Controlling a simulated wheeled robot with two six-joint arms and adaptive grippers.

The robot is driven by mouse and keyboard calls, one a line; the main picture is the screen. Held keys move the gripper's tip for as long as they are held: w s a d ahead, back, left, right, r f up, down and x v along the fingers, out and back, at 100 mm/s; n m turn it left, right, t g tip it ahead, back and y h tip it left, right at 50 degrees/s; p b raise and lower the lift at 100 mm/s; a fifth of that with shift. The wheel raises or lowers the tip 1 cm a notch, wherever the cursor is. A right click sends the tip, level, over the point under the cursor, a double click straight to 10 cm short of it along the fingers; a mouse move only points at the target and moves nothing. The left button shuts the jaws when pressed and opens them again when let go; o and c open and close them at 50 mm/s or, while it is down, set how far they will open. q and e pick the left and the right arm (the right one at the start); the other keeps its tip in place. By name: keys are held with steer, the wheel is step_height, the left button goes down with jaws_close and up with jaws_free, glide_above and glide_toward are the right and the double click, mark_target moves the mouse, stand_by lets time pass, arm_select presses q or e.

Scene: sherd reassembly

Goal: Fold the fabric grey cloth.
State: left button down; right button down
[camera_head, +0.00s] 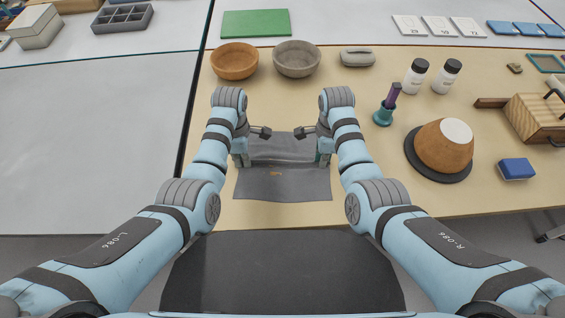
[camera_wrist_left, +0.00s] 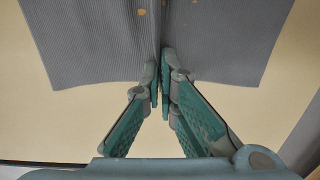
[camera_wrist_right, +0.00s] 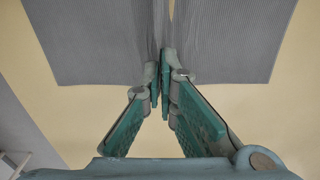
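The grey cloth (camera_head: 283,188) lies on the beige table between my two arms, with a raised ridge across its middle and a small orange mark on its near part. My left gripper (camera_head: 241,161) is at the cloth's left edge; in the left wrist view its fingertips (camera_wrist_left: 163,82) are closed together on a pinched crease of the cloth (camera_wrist_left: 90,45). My right gripper (camera_head: 323,160) is at the right edge; in the right wrist view its fingertips (camera_wrist_right: 163,82) likewise pinch a crease of the cloth (camera_wrist_right: 235,45). The fingers hide part of the pinched fabric.
Two bowls (camera_head: 235,61) (camera_head: 297,59) and a grey oblong object (camera_head: 357,57) stand behind the cloth. To the right are white bottles (camera_head: 416,76), a teal holder (camera_head: 383,115), an orange-brown pot (camera_head: 443,148) on a dark disc and a blue block (camera_head: 516,169). Bare table surrounds the cloth.

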arm_select(q)
steer(key=shift+s+f, duration=0.1)
